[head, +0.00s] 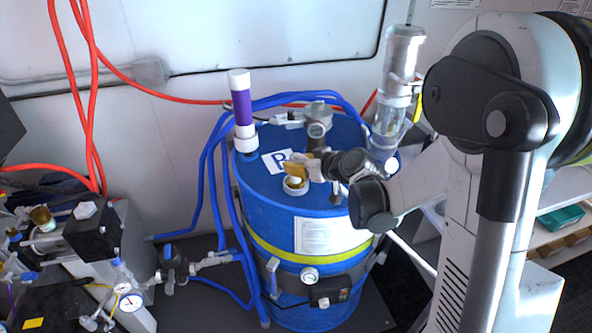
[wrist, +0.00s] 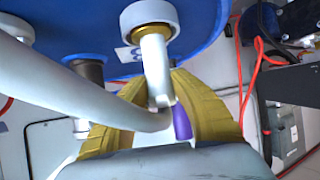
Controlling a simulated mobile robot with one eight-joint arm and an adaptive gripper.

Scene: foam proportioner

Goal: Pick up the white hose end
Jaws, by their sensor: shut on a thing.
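The white hose end (wrist: 155,70) is between my gripper's two yellow fingers (wrist: 172,100) in the wrist view. My gripper is shut on it. A thick white hose (wrist: 75,85) runs in from the left and meets it at the fingers. The hose end points toward a white, brass-lined port (wrist: 150,18) on the blue drum; I cannot tell whether it sits inside or just in front. In the head view my gripper (head: 297,170) is just above that port (head: 295,187) on the drum's top. There the fingers mostly hide the hose end.
The blue drum (head: 275,225) carries a purple and white tube (head: 241,110), a grey fitting (head: 318,125) and a clear cylinder (head: 392,95) close around my gripper. Blue hoses (head: 213,170) loop around its left side. Valves and gauges (head: 125,290) stand at lower left.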

